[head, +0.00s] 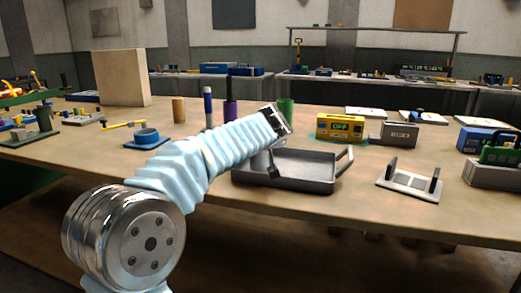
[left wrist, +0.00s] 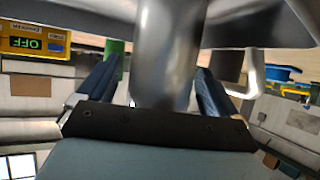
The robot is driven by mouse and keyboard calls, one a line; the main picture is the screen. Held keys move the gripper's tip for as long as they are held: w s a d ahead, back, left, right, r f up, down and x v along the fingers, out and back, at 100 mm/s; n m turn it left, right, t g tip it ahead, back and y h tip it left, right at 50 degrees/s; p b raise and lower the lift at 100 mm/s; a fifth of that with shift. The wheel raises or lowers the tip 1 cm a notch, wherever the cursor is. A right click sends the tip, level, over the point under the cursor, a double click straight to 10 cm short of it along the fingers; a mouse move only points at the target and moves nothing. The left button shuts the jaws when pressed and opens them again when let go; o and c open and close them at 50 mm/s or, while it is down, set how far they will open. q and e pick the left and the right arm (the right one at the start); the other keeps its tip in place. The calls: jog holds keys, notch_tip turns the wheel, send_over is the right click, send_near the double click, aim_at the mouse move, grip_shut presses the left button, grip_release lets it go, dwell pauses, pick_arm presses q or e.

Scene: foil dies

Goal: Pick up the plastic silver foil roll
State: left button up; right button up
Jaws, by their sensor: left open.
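A silver foil roll (left wrist: 168,55) stands like a smooth grey cylinder between my left gripper's fingers in the left wrist view. In the head view part of the roll (head: 261,160) shows just under my gripper, over the left part of the grey tray (head: 300,170). My left gripper (left wrist: 160,70) is open, with one dark finger on each side of the roll. Gaps show beside the roll, at least lower down. In the head view my left gripper (head: 277,120) hides the roll's upper part. My right gripper is not in view.
The tray has a raised handle at its right. Behind it stand a green cylinder (head: 286,108), a purple one (head: 230,110) and a blue marker (head: 208,105). A yellow box (head: 340,127) reading OFF and a small rack (head: 408,182) are to the right. The front table edge is clear.

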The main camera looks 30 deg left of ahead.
pick_arm(q)
jog(key=shift+c, duration=0.2)
jog(key=c, duration=1.2)
jog(key=shift+o, duration=0.2)
jog(key=shift+r, duration=0.1)
